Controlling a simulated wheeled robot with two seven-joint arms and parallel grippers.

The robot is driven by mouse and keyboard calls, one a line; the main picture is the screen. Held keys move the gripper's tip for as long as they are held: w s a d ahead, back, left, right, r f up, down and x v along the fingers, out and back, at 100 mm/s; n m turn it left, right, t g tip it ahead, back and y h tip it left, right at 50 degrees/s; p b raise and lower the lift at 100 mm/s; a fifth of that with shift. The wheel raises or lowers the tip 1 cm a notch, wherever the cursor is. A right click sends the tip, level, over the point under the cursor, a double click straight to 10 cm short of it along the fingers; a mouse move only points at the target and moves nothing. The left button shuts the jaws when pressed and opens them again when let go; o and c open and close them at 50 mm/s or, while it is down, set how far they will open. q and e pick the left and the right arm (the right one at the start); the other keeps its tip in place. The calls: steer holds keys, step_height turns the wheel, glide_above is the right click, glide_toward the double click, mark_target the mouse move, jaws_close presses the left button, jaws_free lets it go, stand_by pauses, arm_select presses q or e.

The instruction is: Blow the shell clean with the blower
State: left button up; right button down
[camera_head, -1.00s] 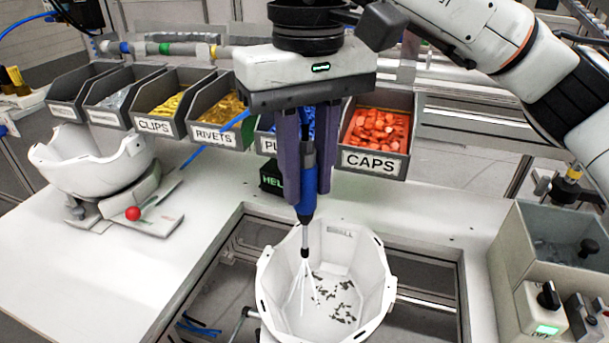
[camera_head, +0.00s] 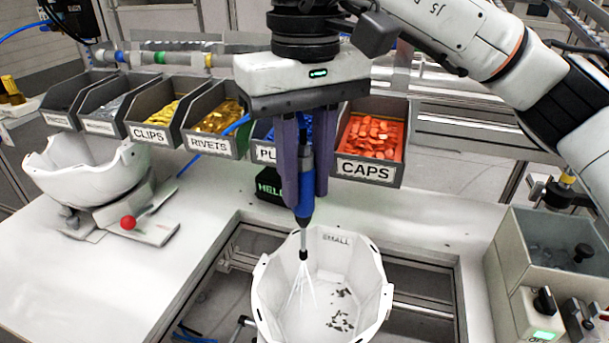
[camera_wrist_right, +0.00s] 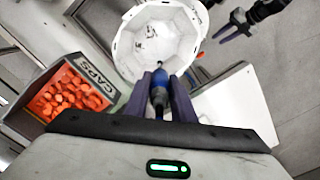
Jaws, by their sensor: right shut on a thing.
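The white helmet shell (camera_head: 268,290) sits open side up in the table's opening, marked SMALL inside. Dark specks lie on its inner floor, mostly toward the right. My right gripper (camera_head: 306,190) is shut on the blue blower (camera_head: 305,200) and holds it upright above the shell. Its thin nozzle points down into the shell, and pale streaks fan out from the tip. In the right wrist view the blower (camera_wrist_right: 158,95) sits between the purple fingers, with the shell (camera_wrist_right: 130,50) beyond. My left gripper (camera_wrist_right: 234,28) shows at that view's top, its purple fingers apart and empty.
A row of labelled bins stands behind, with the CAPS bin (camera_head: 370,145) closest to my right gripper. A second white shell (camera_head: 85,170) rests on a stand at the left. A grey box with a control panel (camera_head: 540,315) stands at the right. The left tabletop is mostly clear.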

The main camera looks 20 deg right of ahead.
steer(key=shift+w+d, duration=0.6)
steer(key=shift+w, duration=0.3)
steer(key=shift+w+d, duration=0.6)
steer(key=shift+w, duration=0.25)
steer(key=shift+s+d, duration=0.55)
steer(key=shift+d, duration=0.25)
steer(key=shift+s+d, duration=0.6)
steer(key=shift+d, duration=0.25)
steer(key=shift+s+d, duration=0.55)
steer(key=shift+d, duration=0.25)
steer(key=shift+s+a, duration=0.1)
steer(key=shift+s+a, duration=0.6)
steer(key=shift+s, duration=0.3)
steer(key=shift+s+a, duration=0.55)
steer(key=shift+s, duration=0.4)
steer(key=shift+s+a+b, duration=0.2)
steer(key=shift+s+a, duration=0.45)
steer(key=shift+s, duration=0.25)
steer(key=shift+s+a+b, duration=0.15)
steer(key=shift+s+a, duration=0.45)
steer(key=shift+s, duration=0.25)
